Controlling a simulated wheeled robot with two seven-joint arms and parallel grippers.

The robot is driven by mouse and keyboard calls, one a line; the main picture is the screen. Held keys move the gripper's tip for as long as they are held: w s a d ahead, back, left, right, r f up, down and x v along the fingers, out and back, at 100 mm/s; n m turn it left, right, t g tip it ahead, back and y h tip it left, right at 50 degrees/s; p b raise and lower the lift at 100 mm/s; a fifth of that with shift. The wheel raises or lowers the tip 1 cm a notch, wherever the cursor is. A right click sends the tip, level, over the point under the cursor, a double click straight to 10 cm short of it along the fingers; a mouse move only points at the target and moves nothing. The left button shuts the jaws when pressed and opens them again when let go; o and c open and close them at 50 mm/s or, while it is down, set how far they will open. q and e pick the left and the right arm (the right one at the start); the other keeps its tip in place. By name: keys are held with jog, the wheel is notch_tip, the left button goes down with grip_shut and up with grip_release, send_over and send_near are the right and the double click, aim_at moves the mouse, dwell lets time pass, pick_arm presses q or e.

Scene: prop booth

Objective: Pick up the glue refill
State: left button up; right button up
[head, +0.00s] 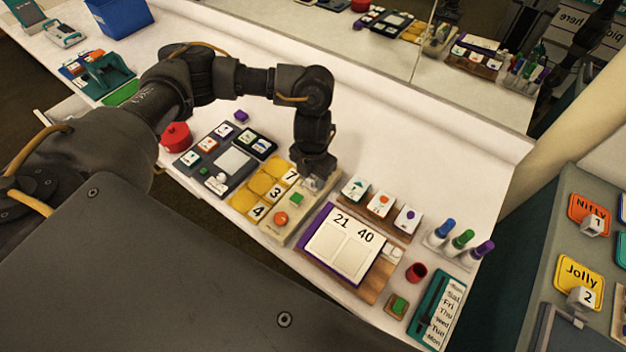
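I cannot tell for sure which thing is the glue refill. Three slim upright tubes stand at the right end of the counter: a blue-topped tube (445,229), a green-topped tube (462,239) and a purple-topped tube (481,250). My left gripper (317,178) points down over the back end of a beige tray (274,231), well to the left of these tubes. Its fingertips are small and dark, so I cannot tell whether it is open or holds anything. My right gripper is out of view.
A purple-edged number board (342,246) and a wooden rack of picture blocks (381,204) lie between gripper and tubes. A red cup (416,272) and a teal day board (440,309) are in front. A mirror (330,40) runs behind; the counter's back strip is clear.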

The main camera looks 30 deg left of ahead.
aim_at(312, 176)
pick_arm(q)
jog(key=c, duration=0.4)
jog(key=shift+r, duration=0.5)
notch_tip(312, 176, up, 2)
jog(key=shift+a+r+b, duration=0.1)
jog(key=shift+r+b, duration=0.1)
jog(key=shift+b, duration=0.15)
jog(key=s+a+r, duration=0.2)
jog(key=a+r, duration=0.1)
jog(key=s+a+r+b, duration=0.1)
jog(key=s+a+r, duration=0.2)
jog(key=a, duration=0.1)
jog(key=s+a+r, duration=0.3)
jog(key=a, duration=0.1)
jog(key=shift+s+r+b, duration=0.25)
jog(key=shift+b, duration=0.1)
